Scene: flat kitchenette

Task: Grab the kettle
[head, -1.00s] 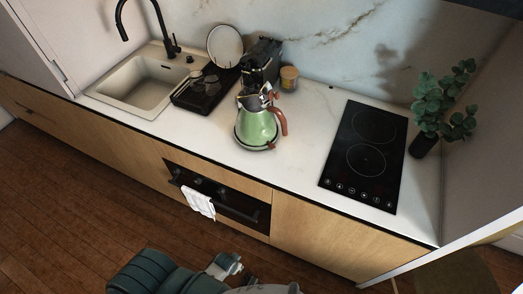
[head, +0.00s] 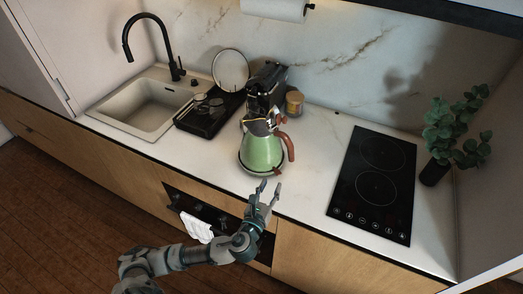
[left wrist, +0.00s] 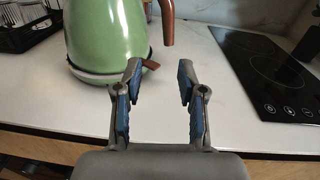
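The green kettle (head: 262,148) stands upright on its base (head: 246,169) on the counter, with its brown handle (head: 290,147) on the right side. My left gripper (head: 267,187) is open and empty at the counter's front edge, just in front of the kettle and apart from it. In the left wrist view the open fingers (left wrist: 159,82) have blue pads, and the kettle (left wrist: 105,35) is beyond them to the left. The lower end of the handle (left wrist: 167,22) shows above the gap between the fingers. The kettle's top is cut off there. My right gripper is not in view.
A black coffee machine (head: 264,90) and a small jar (head: 294,102) stand behind the kettle. A dish rack (head: 207,114) and sink (head: 146,108) are to the left. A black cooktop (head: 374,183) and a plant (head: 449,130) are to the right. Counter between kettle and cooktop is clear.

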